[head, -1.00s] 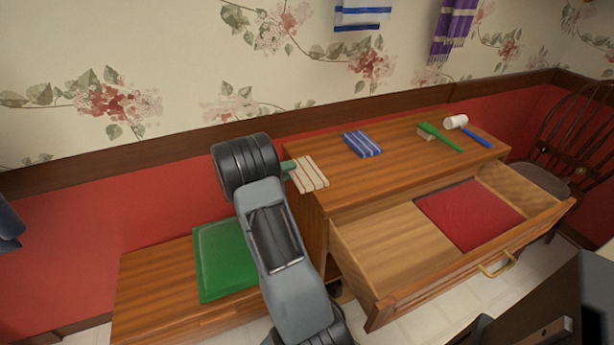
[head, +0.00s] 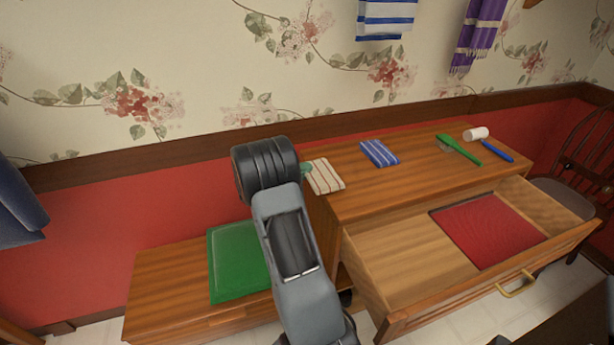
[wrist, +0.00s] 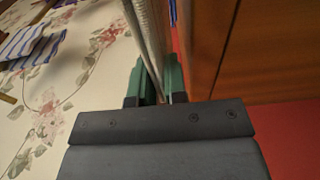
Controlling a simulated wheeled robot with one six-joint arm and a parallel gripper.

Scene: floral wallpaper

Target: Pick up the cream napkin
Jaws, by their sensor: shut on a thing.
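The cream napkin (head: 325,176) with red stripes is at the left end of the wooden cabinet top (head: 400,189). My gripper (head: 306,169) is at its left edge, with green fingertips mostly hidden behind my dark wrist in the head view. In the wrist view, the green fingers (wrist: 158,80) are shut on the napkin (wrist: 149,32), which shows edge-on as a pale strip between them. I cannot tell whether the napkin still touches the cabinet top.
A blue striped cloth (head: 379,152), a green brush (head: 461,151) and a white-headed mallet (head: 477,134) lie on the cabinet. Its drawer (head: 405,262) is open with a red cloth (head: 488,232) inside.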

